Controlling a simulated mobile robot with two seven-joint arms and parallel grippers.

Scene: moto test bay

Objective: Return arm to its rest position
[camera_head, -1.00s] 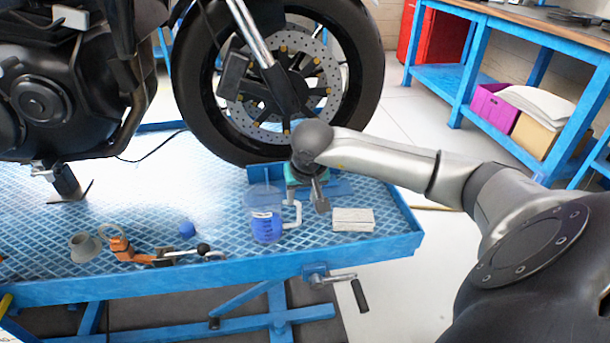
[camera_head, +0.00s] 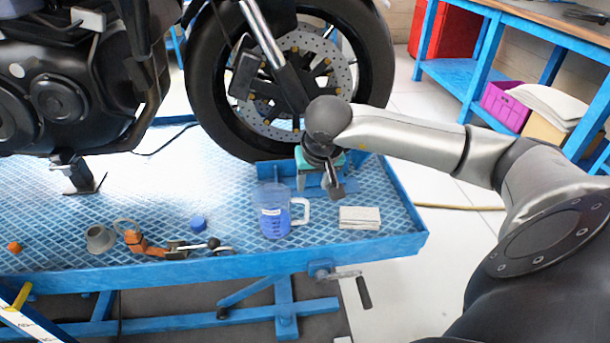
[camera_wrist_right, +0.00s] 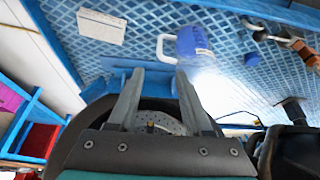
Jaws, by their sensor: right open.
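My right arm reaches in from the right in the head view, over the blue lift table (camera_head: 385,245). Its gripper (camera_head: 337,190) points down beside the motorcycle's front wheel, behind and to the right of the measuring jug. In the right wrist view my right gripper (camera_wrist_right: 160,75) has its two fingers apart with nothing between them. The jug (camera_head: 275,212) with blue liquid stands upright on the table; it also shows in the wrist view (camera_wrist_right: 193,42), beyond the fingertips and apart from them. My left gripper is not in view.
The motorcycle's front wheel (camera_head: 210,90) stands just behind the gripper. A folded cloth (camera_head: 360,218) lies right of the jug. A blue workbench (camera_head: 460,82) stands at the back right.

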